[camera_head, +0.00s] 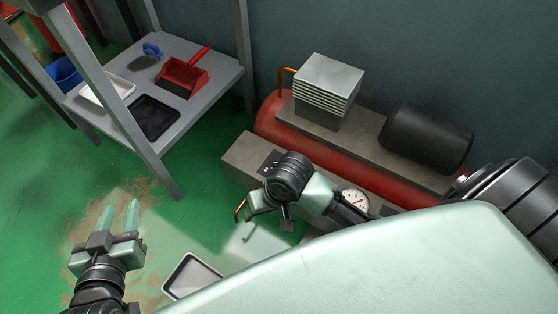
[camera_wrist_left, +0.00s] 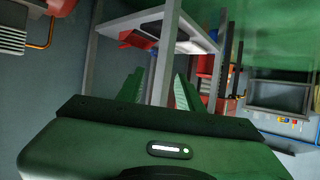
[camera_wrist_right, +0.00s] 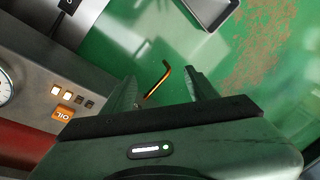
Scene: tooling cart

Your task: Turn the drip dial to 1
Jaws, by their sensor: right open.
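My right gripper (camera_head: 268,208) is over the front of the red compressor (camera_head: 270,118). It also shows in the right wrist view (camera_wrist_right: 163,90), open, with a bent orange pipe (camera_wrist_right: 158,80) visible between and beyond its fingers; I cannot tell how far below. A small black plate with a white mark (camera_head: 270,161) sits on the grey ledge beside my right wrist. It shows at the top of the right wrist view (camera_wrist_right: 68,6); I cannot tell whether it is the drip dial, and no number is legible. My left gripper (camera_head: 119,216) is open and empty over the floor.
A pressure gauge (camera_head: 354,199) and an orange OIL label (camera_wrist_right: 62,113) are on the compressor front. A pale tray (camera_head: 192,278) lies on the floor. A grey shelf (camera_head: 192,111) holds a red dustpan (camera_head: 184,78) and a black tray (camera_head: 153,117).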

